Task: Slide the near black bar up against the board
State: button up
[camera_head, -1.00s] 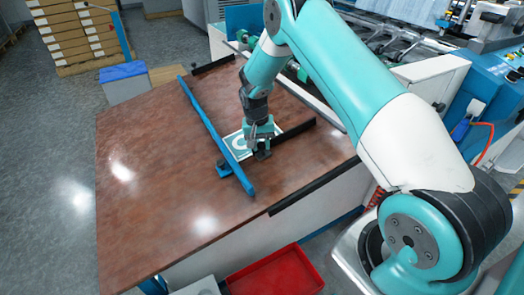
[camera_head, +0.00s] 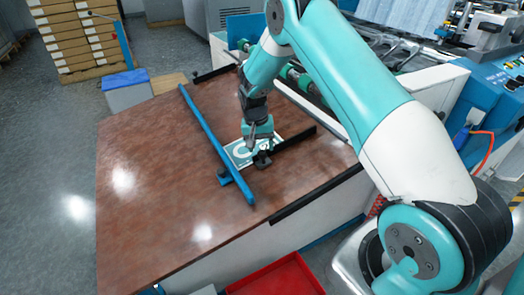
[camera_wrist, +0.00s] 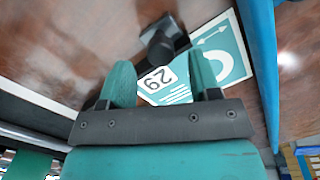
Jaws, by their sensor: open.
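The near black bar (camera_head: 292,141) lies on the brown table, running from a black clamp knob up to the right. The board (camera_head: 239,153), a teal and white sheet, lies between this bar and the long blue bar (camera_head: 215,143). Any small gap there is unclear. My gripper (camera_head: 254,146) is low over the board, beside the bar. In the wrist view, my gripper (camera_wrist: 161,76) has its fingers apart with nothing held between them.
A far black bar (camera_head: 215,72) lies at the table's back edge. The brown table (camera_head: 140,190) is clear on the left. A red tray (camera_head: 275,278) sits below the front edge. A machine (camera_head: 400,60) stands behind on the right.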

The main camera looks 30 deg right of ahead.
notch_tip(320, 180, up, 14)
jog(key=a, duration=0.1)
jog(key=shift+w+a+r+p, duration=0.15)
jog(key=shift+w+a+p, duration=0.15)
jog(key=shift+w, duration=0.15)
